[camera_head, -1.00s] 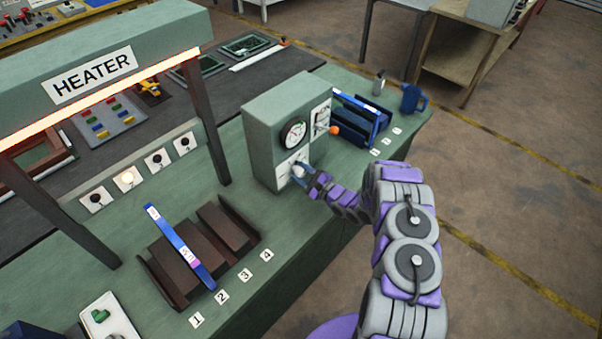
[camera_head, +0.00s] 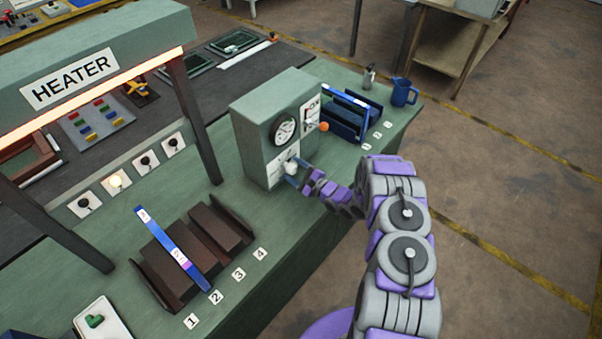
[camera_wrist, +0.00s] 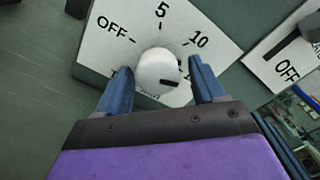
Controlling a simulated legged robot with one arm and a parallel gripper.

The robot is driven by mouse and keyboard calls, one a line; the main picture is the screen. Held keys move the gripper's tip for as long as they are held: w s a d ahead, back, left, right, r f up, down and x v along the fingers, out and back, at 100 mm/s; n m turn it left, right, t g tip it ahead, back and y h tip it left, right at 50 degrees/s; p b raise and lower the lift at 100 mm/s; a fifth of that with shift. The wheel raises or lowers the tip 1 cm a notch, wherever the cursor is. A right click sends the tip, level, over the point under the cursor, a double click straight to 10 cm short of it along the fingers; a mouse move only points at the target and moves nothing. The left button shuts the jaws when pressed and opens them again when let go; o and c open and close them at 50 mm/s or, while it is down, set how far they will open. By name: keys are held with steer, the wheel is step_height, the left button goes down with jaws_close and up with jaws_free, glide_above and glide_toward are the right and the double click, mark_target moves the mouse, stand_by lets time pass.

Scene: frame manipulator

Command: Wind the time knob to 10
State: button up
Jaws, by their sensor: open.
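The time knob (camera_wrist: 157,72) is a round white knob on a white dial plate (camera_wrist: 113,50) marked OFF, 5 and 10. A dark pointer mark on the knob faces right and slightly down, below the 10 label. My gripper (camera_wrist: 160,78) is open, with one blue finger on each side of the knob. I cannot tell whether either finger touches it. In the head view the knob (camera_head: 290,167) sits low on the front of the green control box (camera_head: 250,145), with my gripper (camera_head: 294,172) at it. The lower dial markings are hidden by the gripper.
Above the knob is a round gauge (camera_head: 284,129). A blue rack (camera_head: 345,118) and blue mug (camera_head: 404,92) stand to the right. The heater (camera_head: 90,75) stands left.

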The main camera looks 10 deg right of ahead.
steer(key=v, duration=1.7)
steer(key=shift+s+d, duration=0.15)
steer(key=shift+d, duration=0.1)
steer(key=shift+d+b, duration=0.15)
steer(key=shift+b, duration=0.15)
